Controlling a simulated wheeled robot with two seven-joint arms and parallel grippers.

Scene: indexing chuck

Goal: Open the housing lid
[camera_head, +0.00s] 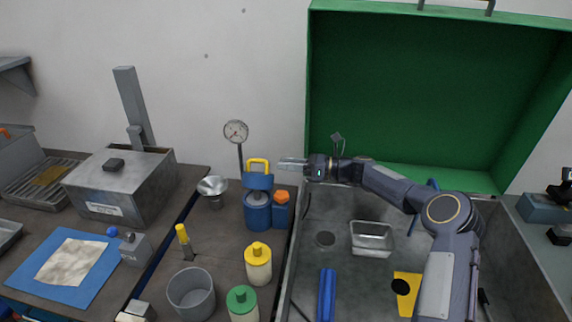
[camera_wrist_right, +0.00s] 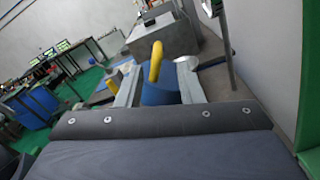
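A blue housing (camera_head: 258,212) stands on the dark bench, with a blue lid (camera_head: 258,182) on top that carries a yellow handle (camera_head: 258,161). A thin light gap seems to show between lid and body; I cannot tell how far apart they are. My right gripper (camera_head: 284,163) is just right of the handle, at about its height. In the right wrist view its two fingers (camera_wrist_right: 158,84) are apart, with the yellow handle (camera_wrist_right: 155,62) and blue lid (camera_wrist_right: 158,93) appearing between and beyond them. I see no contact. My left gripper is not in view.
A dial gauge (camera_head: 236,131) and a metal funnel (camera_head: 212,188) stand close by. A yellow-capped jar (camera_head: 258,264) is in front. At right is a grey basin (camera_head: 340,275) with a large green upright panel (camera_head: 440,95) behind it. A metal box (camera_head: 130,190) stands left.

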